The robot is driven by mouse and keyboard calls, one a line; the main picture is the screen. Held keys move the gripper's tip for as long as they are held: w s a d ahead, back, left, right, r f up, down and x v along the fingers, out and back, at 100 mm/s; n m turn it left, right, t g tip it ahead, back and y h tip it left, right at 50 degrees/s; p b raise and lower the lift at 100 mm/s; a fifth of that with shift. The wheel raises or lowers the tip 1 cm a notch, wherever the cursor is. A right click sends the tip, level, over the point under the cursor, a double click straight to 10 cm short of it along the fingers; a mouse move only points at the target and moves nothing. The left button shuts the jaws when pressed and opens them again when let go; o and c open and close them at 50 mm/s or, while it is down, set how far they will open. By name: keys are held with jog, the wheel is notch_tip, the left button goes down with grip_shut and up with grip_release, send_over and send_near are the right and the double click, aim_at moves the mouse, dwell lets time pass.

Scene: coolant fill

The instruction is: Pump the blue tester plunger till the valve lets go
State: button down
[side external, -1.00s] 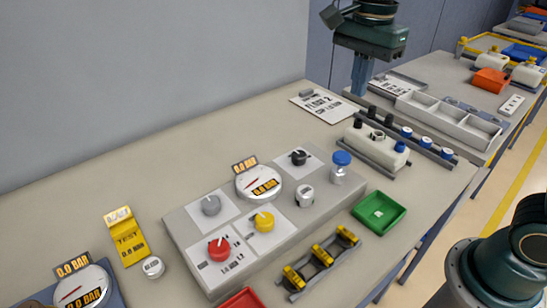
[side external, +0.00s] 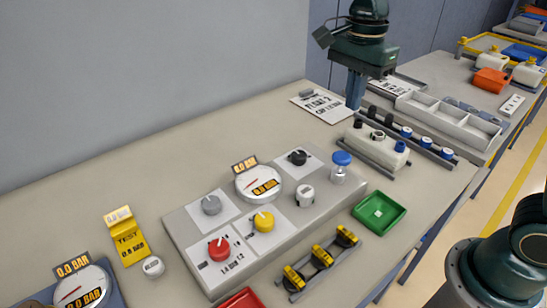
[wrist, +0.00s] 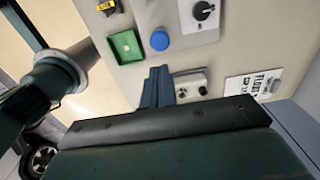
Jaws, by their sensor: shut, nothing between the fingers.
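The blue tester plunger (side external: 341,158) is a round blue cap on a short clear body, upright at the right end of the grey panel. In the wrist view its blue top (wrist: 159,38) lies just beyond the fingertips. My gripper (side external: 354,105) is shut and empty, pointing down above the bench behind the plunger, clearly apart from it. The shut fingers also show in the wrist view (wrist: 158,70). The panel gauge (side external: 260,182) reads 0.0 BAR. A second gauge (side external: 82,286) at the lower left also reads 0.0 BAR.
The grey panel (side external: 285,243) carries red, yellow, grey and black knobs. A white tank (side external: 375,146) stands right of the plunger, near a rail of caps. A green tray (side external: 379,212) and a yellow-clip rack (side external: 320,262) sit in front. The bench behind the panel is clear.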

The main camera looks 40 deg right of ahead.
aim_at(343, 155)
notch_tip(343, 155, down, 11)
jog(key=shift+f, duration=0.1)
dwell(0.4)
jog(key=shift+f, duration=1.45)
jog(key=shift+s, duration=0.1)
notch_tip(343, 155, up, 14)
jog(key=shift+r, duration=0.2)
jog(key=shift+r, duration=0.1)
dwell(1.0)
notch_tip(343, 155, up, 2)
jog(key=shift+r, duration=0.2)
